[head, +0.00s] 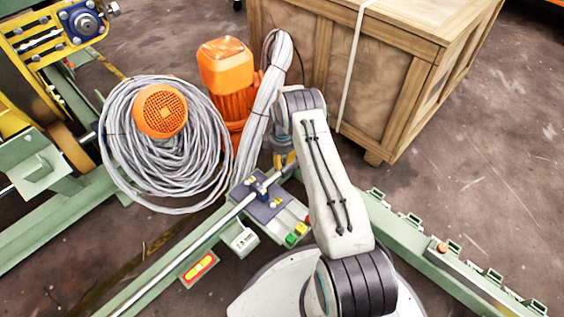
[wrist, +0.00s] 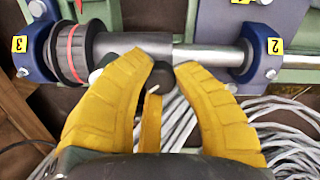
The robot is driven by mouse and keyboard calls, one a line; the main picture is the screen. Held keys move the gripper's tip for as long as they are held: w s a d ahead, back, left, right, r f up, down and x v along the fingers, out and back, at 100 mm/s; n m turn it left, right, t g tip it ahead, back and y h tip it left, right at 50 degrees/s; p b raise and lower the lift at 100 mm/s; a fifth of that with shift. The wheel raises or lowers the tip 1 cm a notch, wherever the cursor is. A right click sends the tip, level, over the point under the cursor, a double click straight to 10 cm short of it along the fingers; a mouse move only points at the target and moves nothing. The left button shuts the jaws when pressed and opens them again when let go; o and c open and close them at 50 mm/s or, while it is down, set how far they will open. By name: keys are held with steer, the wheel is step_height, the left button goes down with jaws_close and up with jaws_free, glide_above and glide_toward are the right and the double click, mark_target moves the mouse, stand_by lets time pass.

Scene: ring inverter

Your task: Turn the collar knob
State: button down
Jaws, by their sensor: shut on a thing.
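In the wrist view, my gripper (wrist: 166,64) has its yellow fingers closed around a dark collar knob (wrist: 161,76), with a small pale mark beside it. The knob sits just below a grey shaft (wrist: 210,54), and the fingertips partly cover it. A black collar with a red ring (wrist: 78,50) is on the shaft to the left of the fingers. In the head view, my arm hides most of the gripper; a yellow bit of it (head: 290,158) shows above the green frame. The knob cannot be made out there.
Blue bearing blocks tagged 3 (wrist: 38,40) and 2 (wrist: 262,54) hold the shaft. A grey cable coil (head: 125,175), an orange motor (head: 228,70) and a wooden crate (head: 400,75) stand behind. Green rails (head: 430,255) run across the floor. The floor at right is open.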

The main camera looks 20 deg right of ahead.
mark_target(282, 160)
steer(key=m+b, duration=0.2)
steer(key=m, duration=0.2)
steer(key=shift+f, duration=0.15)
steer(key=shift+m+b, duration=0.4)
steer(key=shift+m, duration=2)
steer(key=c, duration=0.9)
jaws_free()
steer(key=shift+c, duration=0.2)
step_height(282, 160, up, 12)
